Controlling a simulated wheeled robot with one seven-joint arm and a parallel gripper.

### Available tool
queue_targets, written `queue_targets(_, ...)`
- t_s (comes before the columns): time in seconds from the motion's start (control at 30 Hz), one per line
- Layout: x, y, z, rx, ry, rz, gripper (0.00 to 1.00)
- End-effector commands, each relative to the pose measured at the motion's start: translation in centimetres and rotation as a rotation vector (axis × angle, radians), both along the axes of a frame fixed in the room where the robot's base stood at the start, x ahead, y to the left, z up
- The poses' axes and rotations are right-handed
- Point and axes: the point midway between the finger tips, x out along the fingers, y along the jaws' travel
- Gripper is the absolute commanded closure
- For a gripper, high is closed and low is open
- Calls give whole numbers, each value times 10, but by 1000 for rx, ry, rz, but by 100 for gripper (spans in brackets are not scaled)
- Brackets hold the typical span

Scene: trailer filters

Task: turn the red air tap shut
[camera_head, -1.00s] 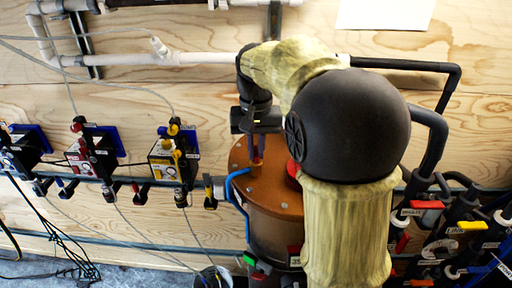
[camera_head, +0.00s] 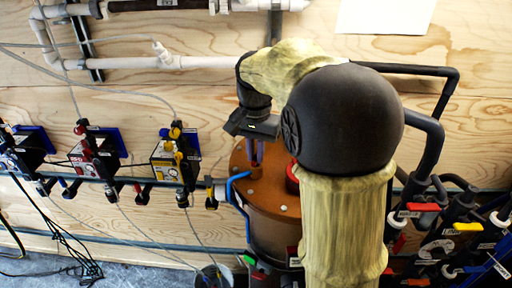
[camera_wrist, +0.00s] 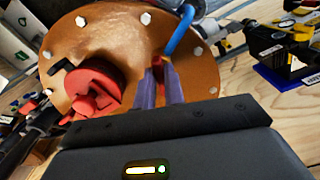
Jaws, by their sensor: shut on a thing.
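The brown round filter lid (camera_head: 275,198) with silver bolts fills much of the wrist view (camera_wrist: 105,40). My gripper (camera_head: 254,160) reaches down to the lid from above. In the wrist view its two purple fingers (camera_wrist: 162,75) are closed on the small red air tap (camera_wrist: 158,62), near the blue hose. Only a little of the tap shows between the fingertips, so its handle angle is unclear. In the head view the tap is too small and covered to make out.
A larger red fitting (camera_wrist: 92,88) stands on the lid beside my fingers. A blue hose (camera_wrist: 182,30) meets the lid close by. Pumps (camera_head: 165,160) line the wooden wall at left. Black pipes with coloured valve handles (camera_head: 425,206) crowd the right.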

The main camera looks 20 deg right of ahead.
Motion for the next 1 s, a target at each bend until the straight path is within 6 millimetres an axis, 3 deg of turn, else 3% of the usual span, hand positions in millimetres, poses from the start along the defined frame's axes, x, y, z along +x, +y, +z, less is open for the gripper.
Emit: queue_targets(1.0,6,2,4,0,-3,-953,100)
